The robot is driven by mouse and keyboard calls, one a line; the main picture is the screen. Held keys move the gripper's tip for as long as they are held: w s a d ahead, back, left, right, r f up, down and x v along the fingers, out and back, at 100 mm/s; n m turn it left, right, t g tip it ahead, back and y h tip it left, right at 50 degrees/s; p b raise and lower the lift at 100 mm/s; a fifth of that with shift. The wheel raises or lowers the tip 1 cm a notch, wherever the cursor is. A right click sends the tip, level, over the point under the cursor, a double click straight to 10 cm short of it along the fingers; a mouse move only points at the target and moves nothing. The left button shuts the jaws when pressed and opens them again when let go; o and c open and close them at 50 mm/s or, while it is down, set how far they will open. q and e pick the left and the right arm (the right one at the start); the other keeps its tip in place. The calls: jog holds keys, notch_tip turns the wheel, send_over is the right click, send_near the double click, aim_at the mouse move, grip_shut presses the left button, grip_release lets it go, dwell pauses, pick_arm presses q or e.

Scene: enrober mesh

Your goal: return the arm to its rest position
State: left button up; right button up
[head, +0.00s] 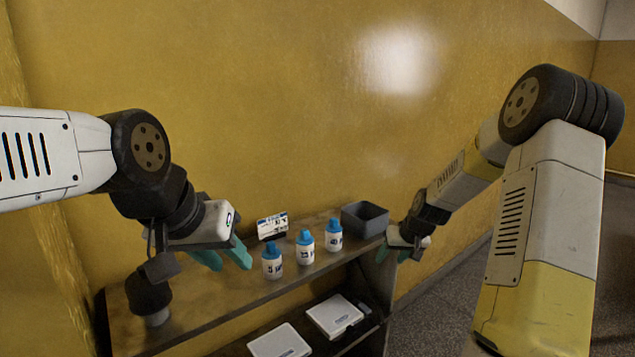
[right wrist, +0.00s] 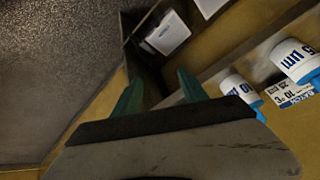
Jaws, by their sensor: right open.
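My right gripper (head: 396,256) is open and empty, just off the right end of the shelf unit, below and to the right of the grey bin. In the right wrist view its two teal fingers (right wrist: 160,84) stand apart with nothing between them. My left gripper (head: 233,262) is over the shelf top, left of the bottles. Its teal fingers are apart and I see nothing held. Both arms are bent, with the right forearm reaching back towards the shelf.
Three white bottles with blue caps (head: 272,262) (head: 305,248) (head: 333,236) stand on the shelf top (head: 215,295). A label card (head: 272,226), a grey bin (head: 364,221) and a dark cylinder (head: 150,298) are there too. White cases (head: 280,342) (head: 334,316) lie below. Floor at right is clear.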

jog(key=s+a+r, duration=0.3)
jog(key=s+r, duration=0.8)
jog(key=s, duration=0.1)
jog(key=s+a+r, duration=0.3)
jog(key=s+r, duration=0.7)
jog(key=s, duration=0.2)
jog(key=shift+s+a+r+h, duration=0.15)
jog(key=shift+s+r+h, duration=0.1)
jog(key=shift+r+h, duration=0.1)
jog(key=shift+t, duration=0.3)
jog(key=s, duration=0.5)
jog(key=s+a, duration=0.1)
jog(key=s, duration=0.2)
jog(key=shift+r, duration=0.35)
jog(key=shift+c, duration=0.2)
